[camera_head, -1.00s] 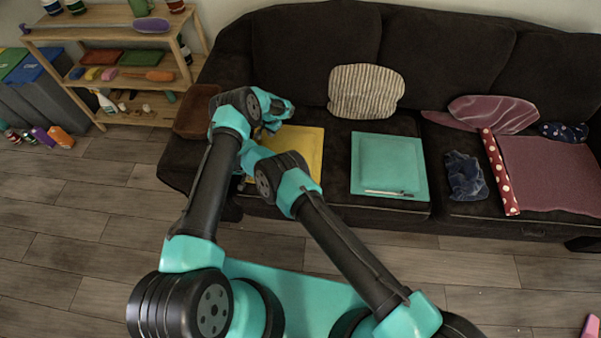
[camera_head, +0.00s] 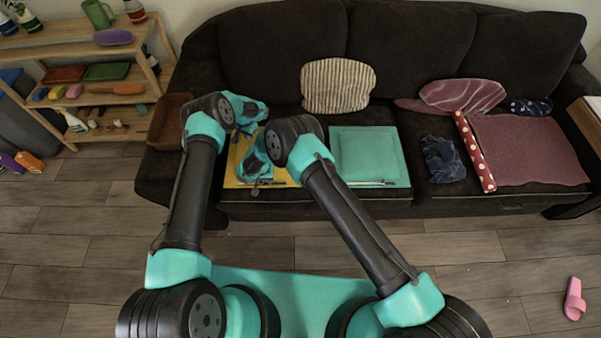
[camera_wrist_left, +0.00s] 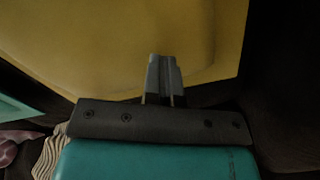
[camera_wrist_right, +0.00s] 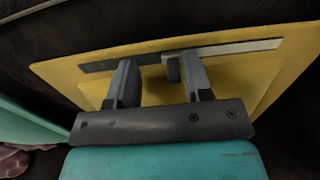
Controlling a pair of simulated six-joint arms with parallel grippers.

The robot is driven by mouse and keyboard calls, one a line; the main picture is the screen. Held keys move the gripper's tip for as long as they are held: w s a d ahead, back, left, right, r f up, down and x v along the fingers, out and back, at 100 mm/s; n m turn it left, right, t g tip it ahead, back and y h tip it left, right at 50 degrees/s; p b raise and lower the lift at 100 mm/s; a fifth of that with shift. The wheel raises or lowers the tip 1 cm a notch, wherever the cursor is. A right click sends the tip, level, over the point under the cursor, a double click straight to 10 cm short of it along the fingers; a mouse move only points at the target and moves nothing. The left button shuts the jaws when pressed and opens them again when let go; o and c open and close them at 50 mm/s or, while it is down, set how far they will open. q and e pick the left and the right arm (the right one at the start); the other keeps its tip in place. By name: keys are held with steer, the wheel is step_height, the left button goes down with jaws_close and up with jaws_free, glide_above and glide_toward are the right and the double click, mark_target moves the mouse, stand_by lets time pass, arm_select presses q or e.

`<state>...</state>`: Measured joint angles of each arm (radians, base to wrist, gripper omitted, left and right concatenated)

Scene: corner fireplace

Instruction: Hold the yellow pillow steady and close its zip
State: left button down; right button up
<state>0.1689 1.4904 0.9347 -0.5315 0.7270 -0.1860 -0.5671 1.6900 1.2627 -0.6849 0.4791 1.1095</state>
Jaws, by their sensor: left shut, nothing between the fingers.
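The yellow pillow (camera_head: 236,150) lies flat on the left sofa seat, partly hidden by my arms. It fills much of the left wrist view (camera_wrist_left: 120,45) and the right wrist view (camera_wrist_right: 65,75). Its zip (camera_wrist_right: 250,47) runs along one edge, dark at the left and grey at the right. My left gripper (camera_wrist_left: 163,75) is shut and empty over the pillow's face; I cannot tell whether it touches. My right gripper (camera_wrist_right: 152,78) is open at the zip edge. A small grey piece, perhaps the zip pull (camera_wrist_right: 173,69), sits between its fingers, near the right one.
A teal pillow (camera_head: 368,153) lies just right of the yellow one. A striped cushion (camera_head: 337,86) leans on the backrest. A brown box (camera_head: 169,119) stands at the left armrest. Dark blue cloth (camera_head: 442,160) and a dotted roll (camera_head: 474,151) lie further right.

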steer(key=d, duration=0.5)
steer(key=shift+w+r, duration=0.25)
step_height(320, 180, up, 12)
steer(key=s+d+g+y, duration=0.1)
steer(key=s+d, duration=0.2)
steer(key=d, duration=0.7)
steer(key=shift+d+f+y, duration=0.25)
steer(key=shift+d+y, duration=0.15)
steer(key=shift+a, duration=0.1)
steer(key=t+h, duration=0.1)
steer(key=h, duration=0.1)
glide_above(274, 184)
steer(key=shift+w, duration=0.1)
steer(key=shift+f, duration=0.1)
step_height(274, 184, down, 12)
steer(key=shift+r, duration=0.1)
